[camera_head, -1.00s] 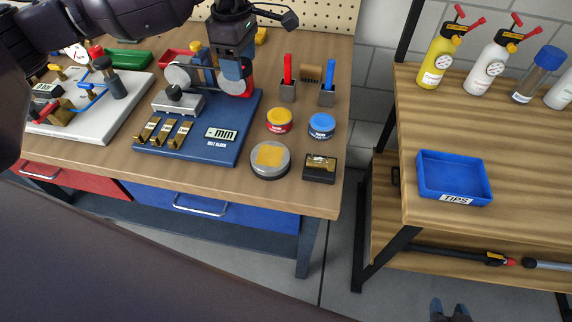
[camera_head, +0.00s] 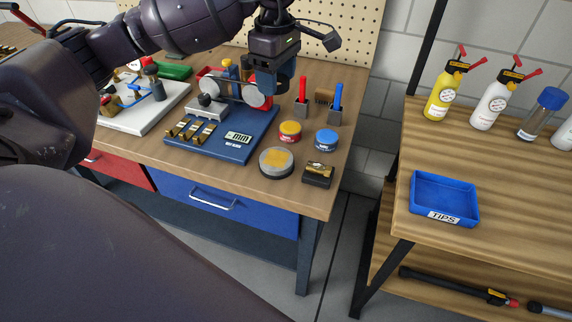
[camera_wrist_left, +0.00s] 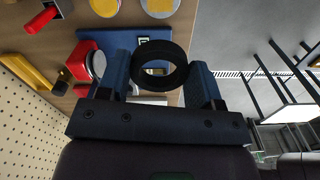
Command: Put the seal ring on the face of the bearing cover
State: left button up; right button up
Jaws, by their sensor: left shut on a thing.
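My left gripper (camera_head: 280,85) hangs over the back of the bench, just right of a blue board (camera_head: 235,150). In the left wrist view its two blue fingers (camera_wrist_left: 165,82) are shut on a black seal ring (camera_wrist_left: 160,52), whose open hole faces the camera. The board carries two grey discs; the right one (camera_head: 255,95) stands upright beside the gripper, near a red block (camera_head: 264,100). I cannot tell for sure which part is the bearing cover. My right gripper is not in view.
Right of the board are a red-yellow tin (camera_head: 290,131), a blue tin (camera_head: 326,139), a round grey tin (camera_head: 276,163) and a black box (camera_head: 318,174). A pegboard (camera_head: 340,45) closes the back.

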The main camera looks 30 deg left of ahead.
aim_at(278, 159)
pick_arm(q)
jog(key=shift+s+d+f, duration=0.1)
jog(key=f, duration=1)
jog(key=f+b, duration=0.1)
jog(key=f, duration=0.9)
jog(key=shift+a, duration=0.2)
jog(key=shift+f, duration=0.15)
jog(key=o, duration=0.8)
jog(key=shift+o, duration=0.5)
jog(key=shift+r, duration=0.35)
notch_tip(278, 159, up, 12)
